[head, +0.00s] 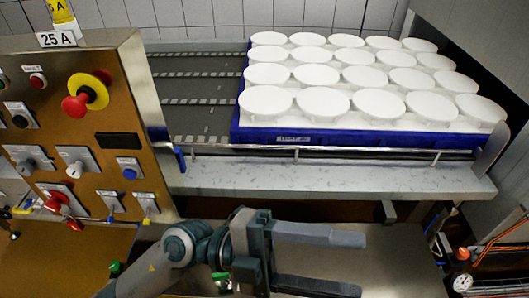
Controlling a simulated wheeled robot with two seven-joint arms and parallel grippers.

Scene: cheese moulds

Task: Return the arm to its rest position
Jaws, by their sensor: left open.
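My left arm comes in from the lower left of the head view. Its gripper (338,262) is open, with two grey fingers spread apart and pointing right. Nothing shows between the fingers. The gripper is in front of and below the grey conveyor ledge (330,178), clear of the cheese moulds. White round cheese moulds (322,104) stand in rows in a blue crate (300,138) on the conveyor. My right gripper is not in view.
A control panel (85,130) with a red emergency button (76,105) stands at the left, close to my left arm. A metal rail (350,152) runs along the conveyor front. A pressure gauge (462,283) and hoses are at the lower right. Bare conveyor (195,90) lies left of the crate.

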